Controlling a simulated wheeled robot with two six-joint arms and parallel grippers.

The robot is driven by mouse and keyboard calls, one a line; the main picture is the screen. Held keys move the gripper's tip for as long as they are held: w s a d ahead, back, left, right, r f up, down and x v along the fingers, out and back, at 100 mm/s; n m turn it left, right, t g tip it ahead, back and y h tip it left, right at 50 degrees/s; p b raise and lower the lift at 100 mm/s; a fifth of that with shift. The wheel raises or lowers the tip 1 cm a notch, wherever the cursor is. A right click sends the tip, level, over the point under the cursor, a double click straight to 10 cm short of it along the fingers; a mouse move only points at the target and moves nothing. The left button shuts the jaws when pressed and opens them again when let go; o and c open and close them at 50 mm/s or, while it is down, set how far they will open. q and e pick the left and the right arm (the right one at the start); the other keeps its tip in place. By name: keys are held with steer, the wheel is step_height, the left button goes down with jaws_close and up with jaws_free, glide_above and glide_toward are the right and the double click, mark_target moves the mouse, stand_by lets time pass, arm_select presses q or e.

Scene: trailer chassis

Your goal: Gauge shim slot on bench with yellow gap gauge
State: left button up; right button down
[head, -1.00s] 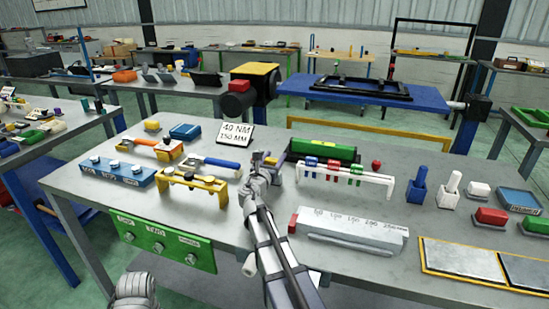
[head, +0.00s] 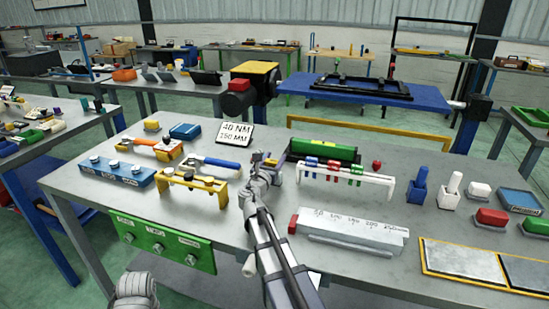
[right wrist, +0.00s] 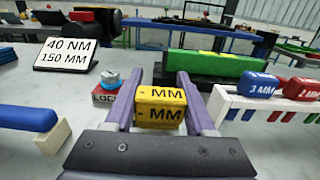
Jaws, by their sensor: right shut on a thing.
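The yellow gap gauge (right wrist: 160,106), a small block with "MM" lettering, is between the two purple fingers of my right gripper (right wrist: 158,94). The fingers are shut on it. In the head view my right gripper (head: 265,160) is over the middle of the bench, left of the white gauge rack, and hides most of the gauge. The rack (head: 345,176) holds red, blue and green gauges; it also shows in the right wrist view (right wrist: 240,105). A green block (head: 322,151) in a dark holder is just behind. I cannot make out the shim slot. My left gripper's fingers are not seen.
The bench (head: 225,220) also has a "40 NM 150 MM" sign (head: 235,135), a blue-handled tool (head: 215,162), a yellow stand (head: 192,186) and a pale scale block (head: 348,232). A red block with a grey-blue knob (right wrist: 108,88) is close left of the gripper.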

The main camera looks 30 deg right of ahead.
step_height(320, 180, up, 8)
steer(key=p, duration=0.7)
steer(key=shift+w+d+f, duration=0.15)
steer(key=shift+w+f, duration=0.05)
stand_by(0.3)
step_height(320, 180, up, 6)
steer(key=p, duration=0.6)
steer(key=shift+f, duration=0.1)
